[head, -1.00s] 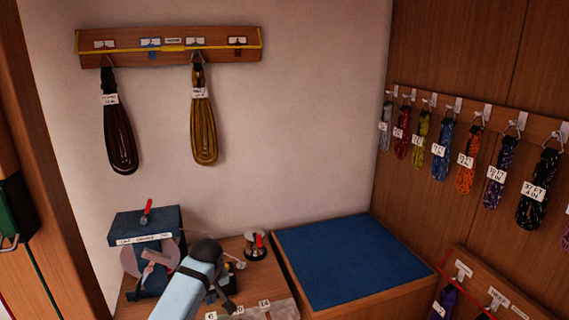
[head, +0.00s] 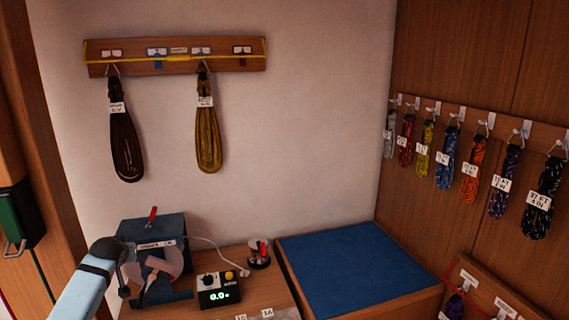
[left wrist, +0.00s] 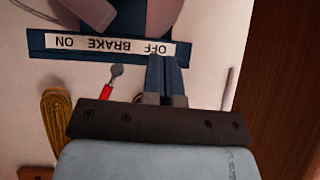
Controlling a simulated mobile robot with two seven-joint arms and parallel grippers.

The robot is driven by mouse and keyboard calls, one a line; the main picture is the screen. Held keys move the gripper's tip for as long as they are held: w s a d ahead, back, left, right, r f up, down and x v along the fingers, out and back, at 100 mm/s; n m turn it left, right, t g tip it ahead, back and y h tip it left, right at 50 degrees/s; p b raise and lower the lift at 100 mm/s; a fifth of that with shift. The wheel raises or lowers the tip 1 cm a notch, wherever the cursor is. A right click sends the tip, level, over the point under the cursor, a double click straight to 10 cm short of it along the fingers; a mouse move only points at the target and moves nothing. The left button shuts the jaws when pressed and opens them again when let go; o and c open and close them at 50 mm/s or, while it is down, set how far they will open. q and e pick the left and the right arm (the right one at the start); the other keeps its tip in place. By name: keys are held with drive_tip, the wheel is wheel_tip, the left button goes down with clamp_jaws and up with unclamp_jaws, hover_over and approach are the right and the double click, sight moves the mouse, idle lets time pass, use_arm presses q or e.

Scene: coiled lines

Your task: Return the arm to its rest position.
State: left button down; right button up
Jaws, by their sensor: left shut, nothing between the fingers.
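My left arm (head: 82,290) comes in from the bottom left of the head view, its dark wrist end in front of the left side of the blue winding machine (head: 172,228). In the left wrist view my left gripper (left wrist: 160,75) is shut and empty. Its fingers lie in front of the machine's blue edge and its brake label (left wrist: 100,43), which appears upside down. The machine's red-handled lever (left wrist: 107,92) is beside the fingers; I cannot tell the gap. My right gripper is not in view.
A counter box with a lit display (head: 218,290) and a small round-based stand (head: 259,254) are on the wooden bench. A blue mat (head: 350,268) lies bare to the right. Coiled lines hang on the wall rack (head: 175,58) and the right-hand rail.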

use_arm(q)
drive_tip(key=w+d+r+m+t+h, duration=0.2)
drive_tip(key=w+d+r+m+t, duration=0.15)
drive_tip(key=r+m+t, duration=0.4)
drive_tip(key=s+d+f+g+h, duration=0.1)
drive_tip(key=s+d+f, duration=0.5)
drive_tip(key=s+f, duration=0.4)
drive_tip(key=s+d+f+g+h, duration=0.2)
drive_tip(key=s+d+f, duration=0.5)
drive_tip(key=s+f, duration=0.3)
drive_tip(key=s+d+f+g, duration=0.1)
drive_tip(key=s+d+f, duration=0.2)
drive_tip(key=s, duration=0.6)
drive_tip(key=s+d+f+g+h, duration=0.1)
drive_tip(key=s+d+f, duration=0.2)
drive_tip(key=s, duration=0.7)
drive_tip(key=s+d+f+n+g, duration=0.1)
drive_tip(key=s+d+f, duration=0.2)
drive_tip(key=s, duration=0.6)
drive_tip(key=shift+s+d+f+h, duration=0.4)
drive_tip(key=shift+d, duration=0.4)
